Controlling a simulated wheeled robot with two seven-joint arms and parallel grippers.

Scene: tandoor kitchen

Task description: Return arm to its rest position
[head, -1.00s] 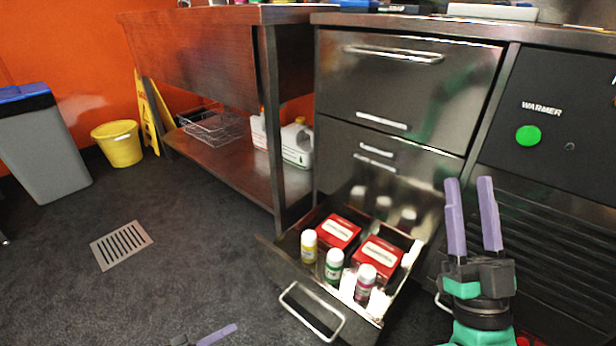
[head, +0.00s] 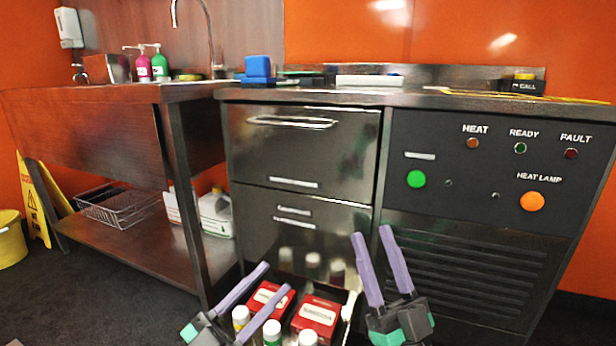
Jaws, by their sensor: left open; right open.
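My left gripper (head: 258,297) is open at the bottom of the head view, its two purple fingers pointing up and to the right. The drawer holds red boxes (head: 317,316) and several white-capped bottles (head: 272,332). The drawer's front is out of view below.
A steel counter (head: 420,97) runs along the back. The warmer panel (head: 470,170) is at right. A sink table (head: 90,130) with a lower shelf stands at left, beside a yellow sign (head: 35,200) and bucket (head: 10,240). Dark floor is clear at lower left.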

